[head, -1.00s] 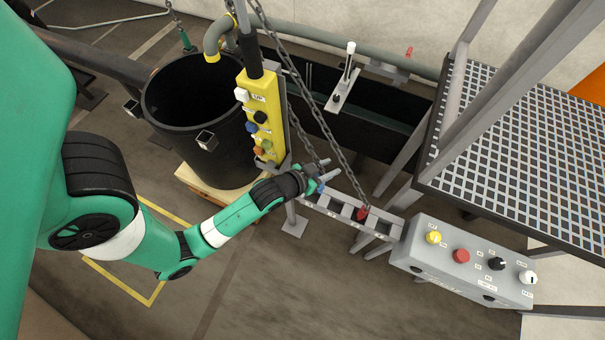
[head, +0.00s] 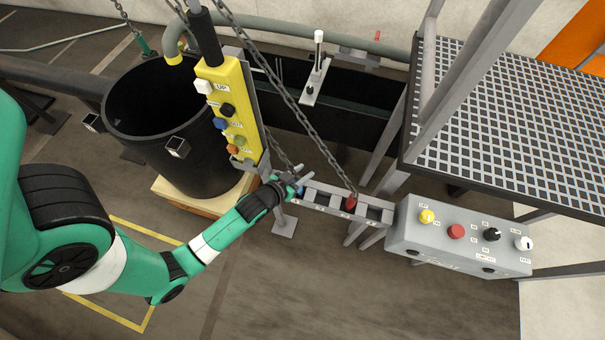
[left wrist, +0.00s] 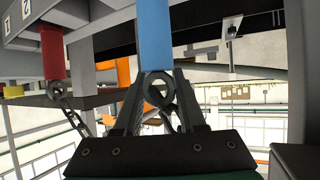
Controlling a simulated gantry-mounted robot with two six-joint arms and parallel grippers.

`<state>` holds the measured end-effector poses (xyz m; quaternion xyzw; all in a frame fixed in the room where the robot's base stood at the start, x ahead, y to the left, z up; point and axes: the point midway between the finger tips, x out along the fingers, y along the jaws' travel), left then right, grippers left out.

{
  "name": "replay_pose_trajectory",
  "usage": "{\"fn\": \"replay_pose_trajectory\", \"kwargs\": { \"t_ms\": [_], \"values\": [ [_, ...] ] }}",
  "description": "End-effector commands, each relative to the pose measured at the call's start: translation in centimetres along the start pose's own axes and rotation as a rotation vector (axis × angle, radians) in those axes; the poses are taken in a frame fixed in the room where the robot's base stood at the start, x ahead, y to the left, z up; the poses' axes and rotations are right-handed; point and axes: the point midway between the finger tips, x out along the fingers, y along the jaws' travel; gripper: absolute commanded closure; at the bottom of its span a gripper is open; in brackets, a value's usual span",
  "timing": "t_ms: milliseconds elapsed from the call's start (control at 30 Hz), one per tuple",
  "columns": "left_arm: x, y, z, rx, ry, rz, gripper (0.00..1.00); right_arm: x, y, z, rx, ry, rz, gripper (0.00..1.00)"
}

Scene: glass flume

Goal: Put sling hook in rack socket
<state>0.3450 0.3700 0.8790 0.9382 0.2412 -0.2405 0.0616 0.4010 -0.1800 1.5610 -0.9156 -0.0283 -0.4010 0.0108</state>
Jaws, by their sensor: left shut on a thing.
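My left gripper (head: 303,181) is shut on the blue sling hook (head: 299,190) at the left end of the grey rack (head: 325,203). In the left wrist view the blue hook body (left wrist: 155,35) stands upright above my left fingers (left wrist: 157,95), with its metal eye between them and a chain below. I cannot tell whether the blue hook is inside the end socket or just beside it. A red hook (head: 350,203) sits in another rack socket, with a chain running up from it; it also shows in the left wrist view (left wrist: 52,52). My right gripper is not in view.
A yellow pendant (head: 229,110) hangs close to my left forearm, before a black tank (head: 150,110). Chains slope up from the rack. A grey control box (head: 460,240) stands right of the rack, beside a grated platform (head: 510,130). Floor in front is clear.

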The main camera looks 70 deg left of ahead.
Motion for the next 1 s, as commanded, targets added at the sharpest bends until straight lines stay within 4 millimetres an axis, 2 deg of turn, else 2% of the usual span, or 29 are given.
{"fn": "replay_pose_trajectory", "kwargs": {
  "t_ms": [400, 433, 567, 867, 1000],
  "values": [
    [0.5, 0.0, 0.7, 0.000, 0.004, 0.001, 1.00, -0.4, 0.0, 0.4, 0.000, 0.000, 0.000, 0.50],
    [0.4, 0.0, 0.7, 0.000, 0.002, 0.000, 0.55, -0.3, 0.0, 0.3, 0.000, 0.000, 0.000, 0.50],
    [0.4, 0.0, 0.7, 0.000, 0.001, 0.000, 0.32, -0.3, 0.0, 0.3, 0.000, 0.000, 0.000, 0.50],
    [0.3, 0.0, 0.5, 0.000, 0.002, 0.000, 0.30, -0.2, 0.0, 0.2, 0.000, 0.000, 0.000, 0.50],
    [-0.9, 0.0, 0.3, 0.000, 0.001, 0.001, 0.30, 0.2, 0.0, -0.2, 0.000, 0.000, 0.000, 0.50]
  ]
}}
